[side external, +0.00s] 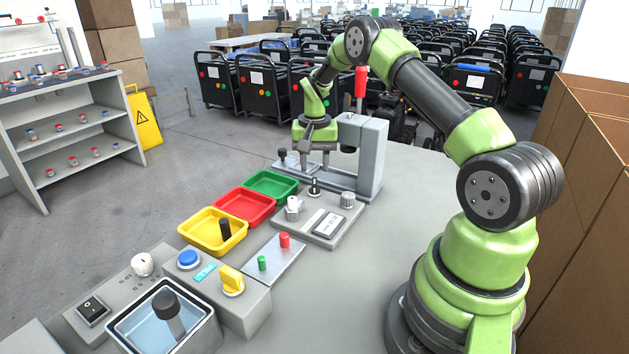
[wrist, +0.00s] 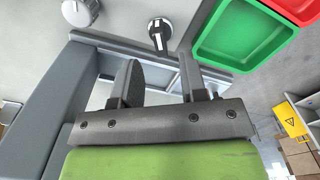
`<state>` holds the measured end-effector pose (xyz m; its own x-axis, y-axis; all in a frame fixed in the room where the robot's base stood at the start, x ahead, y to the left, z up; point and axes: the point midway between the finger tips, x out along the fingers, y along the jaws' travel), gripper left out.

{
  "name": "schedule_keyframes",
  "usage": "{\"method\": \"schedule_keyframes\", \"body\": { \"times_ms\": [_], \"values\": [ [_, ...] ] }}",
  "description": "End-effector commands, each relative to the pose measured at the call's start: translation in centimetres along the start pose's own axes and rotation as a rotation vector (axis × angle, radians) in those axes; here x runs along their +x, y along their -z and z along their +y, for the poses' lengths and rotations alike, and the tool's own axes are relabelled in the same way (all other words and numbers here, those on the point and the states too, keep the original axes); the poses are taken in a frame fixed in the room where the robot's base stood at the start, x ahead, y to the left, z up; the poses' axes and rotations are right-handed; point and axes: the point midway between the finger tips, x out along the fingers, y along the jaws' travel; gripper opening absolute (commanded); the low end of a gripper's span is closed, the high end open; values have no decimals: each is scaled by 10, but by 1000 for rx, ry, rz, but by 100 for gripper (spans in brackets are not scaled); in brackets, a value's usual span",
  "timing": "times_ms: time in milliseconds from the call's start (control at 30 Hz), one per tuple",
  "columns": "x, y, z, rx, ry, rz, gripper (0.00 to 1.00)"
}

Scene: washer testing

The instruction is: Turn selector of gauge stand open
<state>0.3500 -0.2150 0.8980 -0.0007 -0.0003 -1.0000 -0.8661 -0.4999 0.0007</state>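A grey stand (side external: 371,155) with a red-handled lever (side external: 361,84) stands at the table's far end. In front of it is a grey panel (side external: 325,228) with a black-tipped selector (side external: 314,187), a ribbed round knob (side external: 347,200), a white knob (side external: 293,207) and a display. The selector (wrist: 159,34) and the ribbed knob (wrist: 79,11) also show in the wrist view. I cannot tell which part carries the gauge stand's name. My gripper (wrist: 158,72) points down beside the stand, its fingers apart with nothing seen between them. Its fingertips are unclear in the side view.
Green (side external: 272,183), red (side external: 245,206) and yellow (side external: 213,231) trays line the table's left edge. A small device with a black knob (side external: 283,155) sits by the green tray. Control boxes and a basin (side external: 164,320) fill the front. The table right of the panel is clear.

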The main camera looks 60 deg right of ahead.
Motion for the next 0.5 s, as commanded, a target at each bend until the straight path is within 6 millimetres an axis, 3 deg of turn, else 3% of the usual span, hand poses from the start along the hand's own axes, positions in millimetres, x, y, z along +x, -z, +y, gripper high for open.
{"method": "schedule_keyframes", "body": {
  "times_ms": [233,500],
  "values": [
    [41,-1,0,0,-1,-2,39],
    [51,0,0,1,1,0,39]
  ]
}}
